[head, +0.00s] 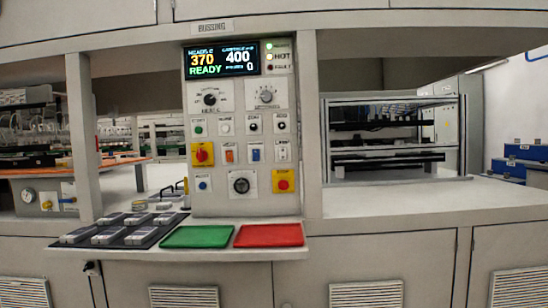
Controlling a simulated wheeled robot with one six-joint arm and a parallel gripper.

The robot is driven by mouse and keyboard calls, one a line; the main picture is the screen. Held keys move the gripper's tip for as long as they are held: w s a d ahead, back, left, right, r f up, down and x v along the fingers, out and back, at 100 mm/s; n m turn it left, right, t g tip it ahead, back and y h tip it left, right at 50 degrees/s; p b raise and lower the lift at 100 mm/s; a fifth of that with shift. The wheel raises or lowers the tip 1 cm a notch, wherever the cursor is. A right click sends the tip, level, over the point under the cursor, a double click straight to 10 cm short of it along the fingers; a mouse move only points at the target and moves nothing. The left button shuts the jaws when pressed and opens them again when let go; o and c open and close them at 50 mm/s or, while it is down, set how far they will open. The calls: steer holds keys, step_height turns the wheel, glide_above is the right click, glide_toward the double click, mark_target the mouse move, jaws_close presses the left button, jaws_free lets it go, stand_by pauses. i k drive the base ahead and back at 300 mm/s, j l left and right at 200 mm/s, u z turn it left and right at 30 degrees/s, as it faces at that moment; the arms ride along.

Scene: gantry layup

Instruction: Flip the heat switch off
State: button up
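A grey control panel (243,119) stands upright in the middle of the bench. Its row of small switches has an orange rocker (229,153), a blue rocker (255,152) and a white switch (282,151). Their labels are too small to read, so I cannot tell which is the heat switch or how it is set. The display (222,60) reads 370, 400, READY and 0. The HOT lamp (270,57) beside it looks lit. My gripper is not in view.
Round knobs and several push buttons surround the switches, with a red-on-yellow rotary switch (202,154) at left and a red-on-yellow button (284,181) lower right. A green tray (197,237), a red tray (269,235) and a dark rack (118,230) sit on the shelf below.

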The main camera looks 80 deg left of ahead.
mark_target(228, 154)
steer(key=u, duration=2.55)
